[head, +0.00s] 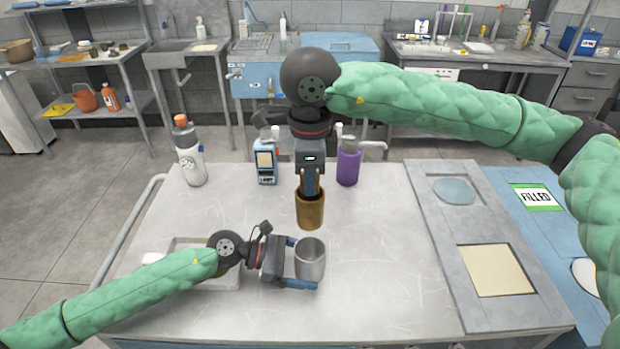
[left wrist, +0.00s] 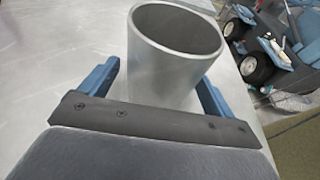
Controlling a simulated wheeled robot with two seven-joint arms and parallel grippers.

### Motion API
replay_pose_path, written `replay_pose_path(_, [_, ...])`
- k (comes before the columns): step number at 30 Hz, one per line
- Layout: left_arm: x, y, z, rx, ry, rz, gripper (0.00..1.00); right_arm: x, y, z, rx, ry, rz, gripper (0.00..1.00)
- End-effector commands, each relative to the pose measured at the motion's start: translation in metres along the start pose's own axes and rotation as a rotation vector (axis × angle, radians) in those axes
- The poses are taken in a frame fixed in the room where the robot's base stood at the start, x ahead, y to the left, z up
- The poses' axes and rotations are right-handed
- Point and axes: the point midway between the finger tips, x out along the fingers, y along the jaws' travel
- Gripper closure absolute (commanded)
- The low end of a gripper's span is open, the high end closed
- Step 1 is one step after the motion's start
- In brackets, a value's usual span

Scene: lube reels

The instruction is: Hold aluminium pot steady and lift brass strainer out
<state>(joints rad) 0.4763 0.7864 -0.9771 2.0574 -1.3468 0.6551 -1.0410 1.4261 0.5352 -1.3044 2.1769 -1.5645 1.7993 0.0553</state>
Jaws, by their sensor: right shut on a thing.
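The aluminium pot (head: 310,262) is a plain grey cylinder standing upright on the table; its open mouth shows no strainer inside in the left wrist view (left wrist: 165,70). My left gripper (head: 296,264) is open at the pot, one finger on each side, with gaps showing between the fingers and the wall in the left wrist view. My right gripper (head: 309,184) points down, shut on the brass strainer (head: 311,211), a brown-gold cup. The strainer is outside the pot and appears just beyond it. I cannot tell its height above the table.
A grey panel with a cream square (head: 496,270) lies right. A shallow tray (head: 222,280) is beside my left arm.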

Motion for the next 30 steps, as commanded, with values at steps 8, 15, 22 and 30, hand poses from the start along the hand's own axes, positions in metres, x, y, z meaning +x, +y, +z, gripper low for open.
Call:
replay_pose_path(8, [-0.006,0.0,0.0,-0.001,0.0,0.001,0.11,0.0,0.0,0.0,0.0,0.0,0.0,1.0])
replay_pose_path(15, [-0.043,0.0,-0.001,-0.003,0.002,0.002,0.11,0.0,0.0,0.0,0.0,0.0,0.0,1.0])
replay_pose_path(22, [-0.087,0.0,-0.001,-0.002,0.002,0.002,0.11,0.0,0.0,0.0,0.0,0.0,0.0,1.0])
replay_pose_path(30, [-0.116,0.0,-0.001,-0.001,0.001,0.0,0.11,0.0,0.0,0.0,0.0,0.0,0.0,1.0])
